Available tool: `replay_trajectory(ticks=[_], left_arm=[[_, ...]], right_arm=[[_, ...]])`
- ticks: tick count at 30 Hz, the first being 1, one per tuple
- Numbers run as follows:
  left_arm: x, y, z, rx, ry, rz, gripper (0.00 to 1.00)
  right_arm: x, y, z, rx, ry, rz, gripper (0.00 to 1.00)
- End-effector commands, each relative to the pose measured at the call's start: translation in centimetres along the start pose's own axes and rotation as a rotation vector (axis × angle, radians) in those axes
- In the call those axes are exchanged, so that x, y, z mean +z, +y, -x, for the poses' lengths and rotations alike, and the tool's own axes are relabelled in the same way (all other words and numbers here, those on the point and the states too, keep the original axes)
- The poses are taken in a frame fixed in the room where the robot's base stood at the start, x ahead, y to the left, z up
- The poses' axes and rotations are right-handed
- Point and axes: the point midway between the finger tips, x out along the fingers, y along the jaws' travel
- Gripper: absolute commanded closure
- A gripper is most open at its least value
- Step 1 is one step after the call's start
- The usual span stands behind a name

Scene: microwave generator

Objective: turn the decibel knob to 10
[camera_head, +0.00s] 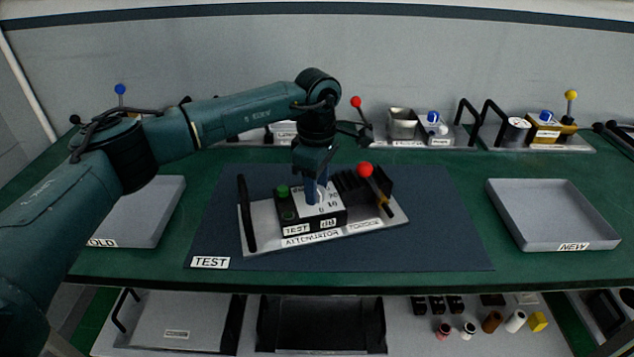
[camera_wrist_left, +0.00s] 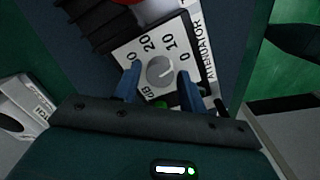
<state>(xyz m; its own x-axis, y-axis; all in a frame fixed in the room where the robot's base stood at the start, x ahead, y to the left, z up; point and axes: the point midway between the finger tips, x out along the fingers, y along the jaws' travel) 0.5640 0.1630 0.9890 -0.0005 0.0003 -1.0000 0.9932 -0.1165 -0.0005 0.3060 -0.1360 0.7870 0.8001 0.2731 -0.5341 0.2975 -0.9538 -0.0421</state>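The decibel knob (camera_wrist_left: 160,71) is a round grey knob on a white dial plate marked 0, 10, 20 and dB, beside the word ATTENUATOR. Its pointer direction is too faint to read. The dial sits on the black attenuator box (camera_head: 297,226) on the TEST mat (camera_head: 437,238). My left gripper (camera_head: 312,190) points down over the dial in the head view. In the left wrist view, the blue fingers of my left gripper (camera_wrist_left: 159,75) stand open on either side of the knob, with small gaps visible. My right gripper is not in view.
A red-knobbed lever (camera_head: 365,170) and black fins stand right of the dial; a black handle (camera_head: 246,214) and green button (camera_head: 282,190) are left. An empty NEW tray (camera_head: 570,246) lies right, an OLD tray (camera_head: 150,232) left. More modules line the back wall.

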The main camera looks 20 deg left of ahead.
Motion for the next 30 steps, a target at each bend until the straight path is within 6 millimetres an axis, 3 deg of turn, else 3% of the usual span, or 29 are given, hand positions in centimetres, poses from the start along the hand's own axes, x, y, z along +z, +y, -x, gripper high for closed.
replay_trajectory(ticks=[12, 20, 30], left_arm=[[0.03, 0.01, 0.06, 0.001, 0.000, 0.000, 0.93], [0.03, 0.02, 0.02, 0.001, -0.001, 0.032, 0.93], [0.04, 0.07, 0.01, 0.003, -0.002, 0.237, 0.93]], right_arm=[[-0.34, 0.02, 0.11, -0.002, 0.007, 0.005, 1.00], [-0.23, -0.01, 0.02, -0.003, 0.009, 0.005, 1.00], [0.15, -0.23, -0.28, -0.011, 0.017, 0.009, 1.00]])
